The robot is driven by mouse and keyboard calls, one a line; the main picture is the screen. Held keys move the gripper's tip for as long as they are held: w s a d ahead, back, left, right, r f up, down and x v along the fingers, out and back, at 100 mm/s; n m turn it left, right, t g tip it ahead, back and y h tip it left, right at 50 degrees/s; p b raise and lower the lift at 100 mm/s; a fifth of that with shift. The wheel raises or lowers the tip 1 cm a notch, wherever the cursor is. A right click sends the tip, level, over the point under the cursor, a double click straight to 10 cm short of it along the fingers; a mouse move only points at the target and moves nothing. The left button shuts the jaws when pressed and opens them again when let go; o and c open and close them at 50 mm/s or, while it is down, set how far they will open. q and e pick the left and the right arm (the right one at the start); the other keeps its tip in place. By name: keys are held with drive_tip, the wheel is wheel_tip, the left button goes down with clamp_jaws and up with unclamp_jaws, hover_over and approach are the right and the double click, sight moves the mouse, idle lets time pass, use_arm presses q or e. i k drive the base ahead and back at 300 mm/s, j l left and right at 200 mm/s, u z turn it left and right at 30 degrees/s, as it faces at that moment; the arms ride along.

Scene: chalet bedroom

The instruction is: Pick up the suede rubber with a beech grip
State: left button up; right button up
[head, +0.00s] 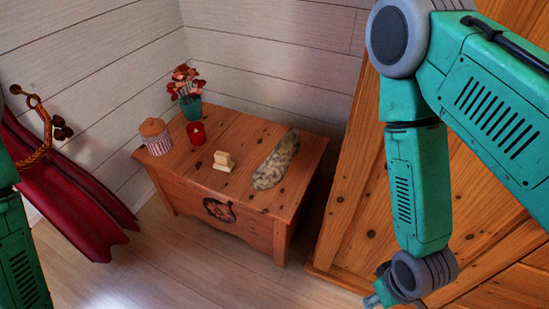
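A small pale yellow-tan block with a raised upper part (223,161), which looks like the suede rubber with its beech grip, sits on top of the wooden chest (228,125), near its front edge. Nothing touches it. My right arm hangs down at the right. Only a small part of my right gripper (376,299) shows at the bottom edge, well to the right of and lower in the picture than the block. Its fingers are cut off, so I cannot tell whether it is open. My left arm shows at the left edge, but its gripper is out of view.
On the chest, a red candle (196,133) and a potted red flower (188,91) stand behind the block. A wooden panel (350,190) stands at right.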

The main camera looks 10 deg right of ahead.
sight(222, 162)
drive_tip(key=j+z, duration=0.1)
drive_tip(key=z, duration=1.05)
drive_tip(key=i+j+z, duration=0.1)
drive_tip(key=j+z, duration=0.3)
drive_tip(key=j, duration=0.2)
drive_tip(key=j+z, duration=0.4)
drive_tip(key=j, duration=0.2)
drive_tip(key=k+j+z, duration=0.1)
drive_tip(key=j+z, duration=0.3)
drive_tip(key=j, duration=0.2)
drive_tip(key=k+j, duration=0.1)
drive_tip(key=j, duration=0.65)
drive_tip(key=k, duration=0.05)
